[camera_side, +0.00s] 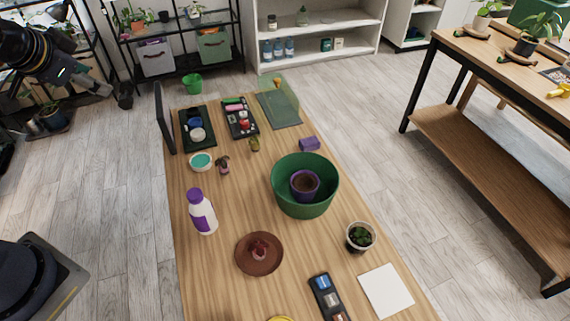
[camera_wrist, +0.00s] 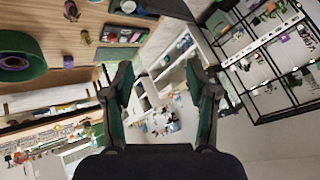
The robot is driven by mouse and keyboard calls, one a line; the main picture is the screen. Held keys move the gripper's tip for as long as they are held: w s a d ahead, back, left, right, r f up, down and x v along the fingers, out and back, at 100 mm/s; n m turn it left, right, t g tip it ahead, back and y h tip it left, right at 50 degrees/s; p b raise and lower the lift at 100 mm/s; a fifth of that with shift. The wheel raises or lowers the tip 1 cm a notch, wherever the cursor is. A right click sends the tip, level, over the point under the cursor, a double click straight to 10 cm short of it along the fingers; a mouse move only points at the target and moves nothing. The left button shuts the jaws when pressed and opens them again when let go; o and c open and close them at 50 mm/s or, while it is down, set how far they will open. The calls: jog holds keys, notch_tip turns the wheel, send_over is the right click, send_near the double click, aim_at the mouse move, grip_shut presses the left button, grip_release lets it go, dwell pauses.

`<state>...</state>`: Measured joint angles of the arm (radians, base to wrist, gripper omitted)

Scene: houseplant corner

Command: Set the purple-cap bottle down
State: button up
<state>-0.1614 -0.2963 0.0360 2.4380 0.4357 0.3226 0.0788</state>
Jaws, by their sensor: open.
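The purple-cap bottle (camera_side: 203,218), white with a purple label, stands on the wooden table (camera_side: 225,285) near its left edge. Nothing holds it. I do not make it out in the wrist view. My gripper (camera_wrist: 162,88) is open, with nothing between its fingers in the wrist view. In the side view my arm is at the top left, off the table and well apart from the bottle.
A brown saucer (camera_side: 248,268) with a small plant is in front of the bottle. A teal-filled bowl (camera_side: 201,162) is behind it. A green tub (camera_side: 290,204) holding a purple pot (camera_side: 316,188) is to the right. Bare wood lies between bottle and tub.

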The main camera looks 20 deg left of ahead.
jog(key=s+d+r+n+g+h, duration=0.2)
jog(key=s+d+h, duration=0.1)
jog(key=s+d, duration=0.6)
jog(key=s, duration=0.3)
jog(key=shift+s+d+r+n, duration=0.15)
jog(key=shift+s+d+n, duration=0.1)
jog(key=shift+n, duration=0.15)
